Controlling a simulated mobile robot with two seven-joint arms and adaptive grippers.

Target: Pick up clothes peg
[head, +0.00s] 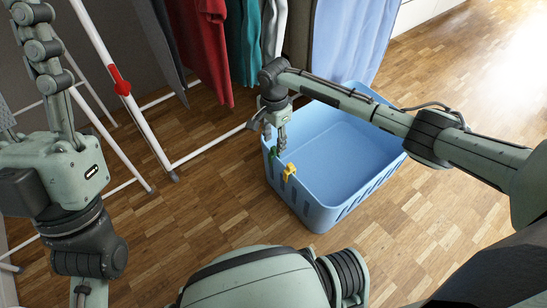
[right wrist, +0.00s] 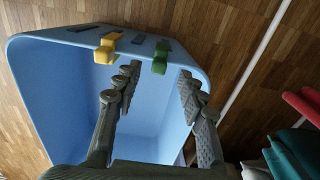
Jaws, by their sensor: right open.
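A yellow clothes peg (head: 289,171) and a green clothes peg (head: 274,153) are clipped on the rim of the blue basket (head: 322,219). In the right wrist view the yellow peg (right wrist: 108,47) is left of the green peg (right wrist: 161,57). My right gripper (head: 275,134) is above the basket's left rim, close to the green peg. In the right wrist view its fingers (right wrist: 158,77) are apart with nothing between them, and the green peg shows beyond the gap. My left gripper (head: 31,14) points up at the far left, seen edge-on, so its opening is unclear.
A white drying rack (head: 128,104) with a red part stands at the left. Red, teal, white and blue clothes (head: 350,40) hang behind the basket. The basket looks empty inside. Bare wooden floor (head: 210,210) lies to its left and front.

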